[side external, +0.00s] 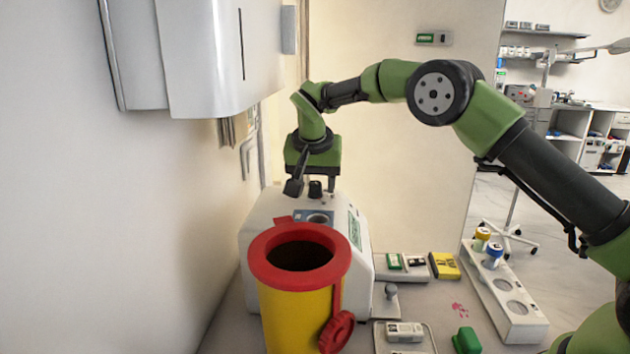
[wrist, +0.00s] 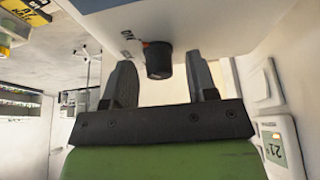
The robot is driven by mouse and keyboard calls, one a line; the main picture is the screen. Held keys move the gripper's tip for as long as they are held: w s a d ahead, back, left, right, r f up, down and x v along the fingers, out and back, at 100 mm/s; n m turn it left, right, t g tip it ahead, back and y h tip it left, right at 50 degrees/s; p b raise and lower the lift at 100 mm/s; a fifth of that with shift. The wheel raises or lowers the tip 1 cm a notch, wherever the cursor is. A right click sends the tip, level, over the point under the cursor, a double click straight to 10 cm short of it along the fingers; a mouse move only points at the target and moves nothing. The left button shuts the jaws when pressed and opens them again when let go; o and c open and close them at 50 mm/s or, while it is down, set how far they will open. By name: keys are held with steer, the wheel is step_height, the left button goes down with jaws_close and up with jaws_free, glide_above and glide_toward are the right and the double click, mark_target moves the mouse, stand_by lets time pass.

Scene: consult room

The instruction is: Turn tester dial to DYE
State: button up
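The tester is a white box-shaped device (side external: 262,222) against the wall, partly hidden behind a bin. Its dial is a black knob (side external: 316,188) near the top, also seen close up in the wrist view (wrist: 158,60), where a small orange mark shows at its edge. My gripper (side external: 318,181) points down at the tester from above. In the wrist view my gripper (wrist: 161,62) has its two grey fingers apart, one on each side of the dial, with a visible gap on both sides. The dial's labels are too small to read, so its setting cannot be told.
A yellow bin with a red rim (side external: 270,270) stands in front of the tester. A yellow box (side external: 445,265), a white holder with cans (side external: 520,328), a tray (side external: 430,345) and a green item (side external: 466,341) lie to the right. A white wall dispenser (side external: 215,60) hangs upper left.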

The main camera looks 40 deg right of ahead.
steer(key=shift+r, duration=0.1)
steer(key=v, duration=0.9)
steer(key=shift+r, duration=0.35)
steer(key=shift+s+a, duration=0.1)
steer(key=shift+s, duration=0.05)
steer(key=s+r+n+t+y, duration=0.1)
steer(key=s+r+n+y, duration=0.1)
steer(key=s+r, duration=0.35)
steer(key=s+r+n+t+y, duration=0.1)
steer(key=s+r, duration=0.1)
steer(key=s, duration=0.7)
steer(key=s+f+n+t+y, duration=0.1)
steer(key=s+f, duration=0.1)
steer(key=s, duration=0.5)
steer(key=s+a+f+n+t+y, duration=0.1)
steer(key=s+f, duration=0.2)
steer(key=s, duration=0.5)
steer(key=shift+f, duration=0.2)
